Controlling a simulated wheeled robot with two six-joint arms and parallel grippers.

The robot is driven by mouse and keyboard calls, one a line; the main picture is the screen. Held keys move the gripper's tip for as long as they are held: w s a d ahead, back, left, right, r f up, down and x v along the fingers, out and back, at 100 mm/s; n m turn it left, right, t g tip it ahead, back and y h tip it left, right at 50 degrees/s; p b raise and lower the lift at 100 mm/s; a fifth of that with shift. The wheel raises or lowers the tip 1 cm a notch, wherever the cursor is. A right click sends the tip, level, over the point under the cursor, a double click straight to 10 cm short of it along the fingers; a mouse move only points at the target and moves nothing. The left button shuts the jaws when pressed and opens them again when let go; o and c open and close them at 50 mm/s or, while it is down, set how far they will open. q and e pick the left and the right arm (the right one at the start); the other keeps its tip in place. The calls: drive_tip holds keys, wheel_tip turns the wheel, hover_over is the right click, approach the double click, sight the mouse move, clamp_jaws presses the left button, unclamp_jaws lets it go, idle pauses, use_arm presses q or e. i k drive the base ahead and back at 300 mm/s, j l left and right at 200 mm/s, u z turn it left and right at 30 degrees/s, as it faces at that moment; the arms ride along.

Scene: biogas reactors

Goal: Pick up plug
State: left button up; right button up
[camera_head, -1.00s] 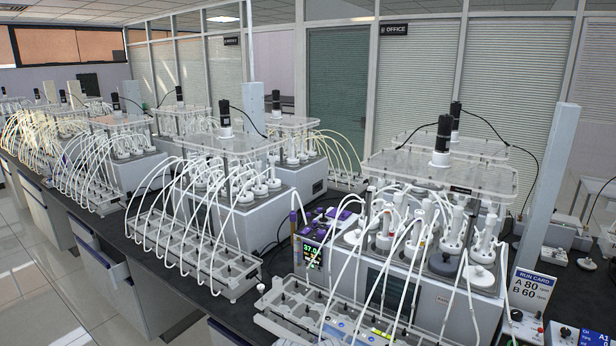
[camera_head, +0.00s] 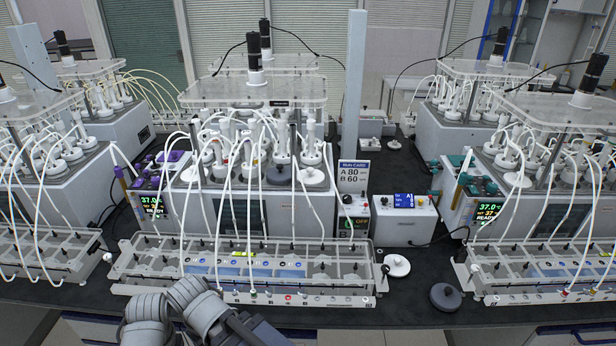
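A similar dark grey stopper (camera_head: 279,176) and a white one (camera_head: 311,177) sit at the front of the middle reactor. I cannot tell which one is the plug meant. Grey links of my arm show at the bottom left, in front of the tray. Neither of my grippers can be made out.
A clear-framed tray (camera_head: 330,300) with tubes stands before the middle reactor (camera_head: 235,215). Similar trays stand left and right. Bench space between the middle and right trays is mostly free.

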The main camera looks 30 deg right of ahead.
sight(310, 176)
drive_tip(key=k+z, duration=0.15)
drive_tip(key=z, duration=1.25)
